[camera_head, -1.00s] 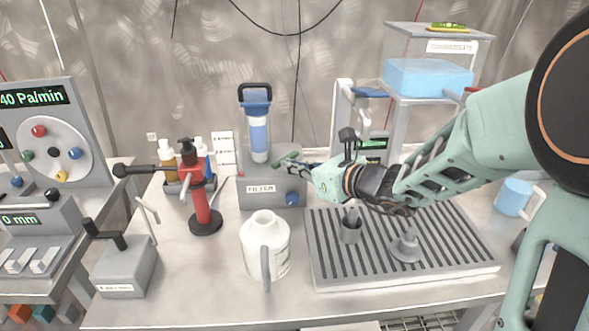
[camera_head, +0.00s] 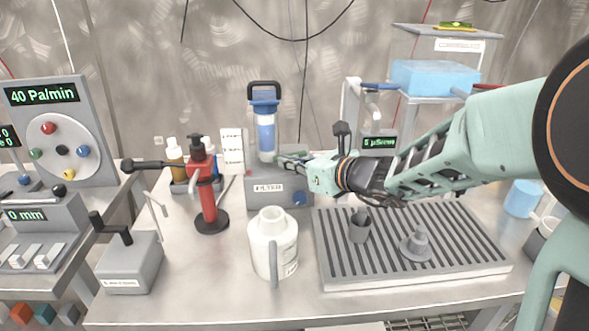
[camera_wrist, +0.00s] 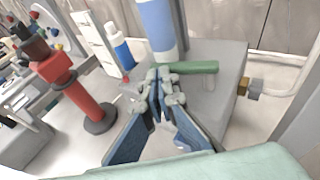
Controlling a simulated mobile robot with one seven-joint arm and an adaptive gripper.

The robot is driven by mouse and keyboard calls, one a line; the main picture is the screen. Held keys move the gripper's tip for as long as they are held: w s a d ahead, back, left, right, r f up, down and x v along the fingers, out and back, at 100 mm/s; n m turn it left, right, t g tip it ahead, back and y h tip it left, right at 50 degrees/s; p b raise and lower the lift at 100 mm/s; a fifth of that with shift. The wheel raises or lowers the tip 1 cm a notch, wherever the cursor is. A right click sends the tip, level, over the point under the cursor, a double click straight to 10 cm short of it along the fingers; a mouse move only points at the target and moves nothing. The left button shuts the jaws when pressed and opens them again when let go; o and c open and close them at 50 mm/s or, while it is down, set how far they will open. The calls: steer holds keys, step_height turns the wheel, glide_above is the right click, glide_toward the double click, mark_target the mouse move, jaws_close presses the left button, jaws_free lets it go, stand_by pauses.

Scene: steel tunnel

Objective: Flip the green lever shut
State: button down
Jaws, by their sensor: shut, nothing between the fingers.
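The green lever (camera_wrist: 196,67) sits on the grey filter block, at the base of the blue and white filter cartridge. In the wrist view it points to the right, lying roughly level. My gripper (camera_wrist: 160,82) is shut and empty, its fingertips at the lever's left part. They look touching or very close; I cannot tell which. In the head view my gripper (camera_head: 303,164) reaches in from the right over the filter block (camera_head: 263,202), and its fingers cover much of the lever.
A red hand pump (camera_head: 208,190) stands left of the filter block. A white jug (camera_head: 272,245) stands in front of it. A grated drain tray (camera_head: 415,250) lies below my arm. A blue knob (camera_head: 299,198) is on the block's front.

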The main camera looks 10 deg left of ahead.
steer(key=shift+w+a+b, duration=0.25)
steer(key=shift+a+b, duration=0.15)
steer(key=shift+a, duration=0.35)
stand_by(0.5)
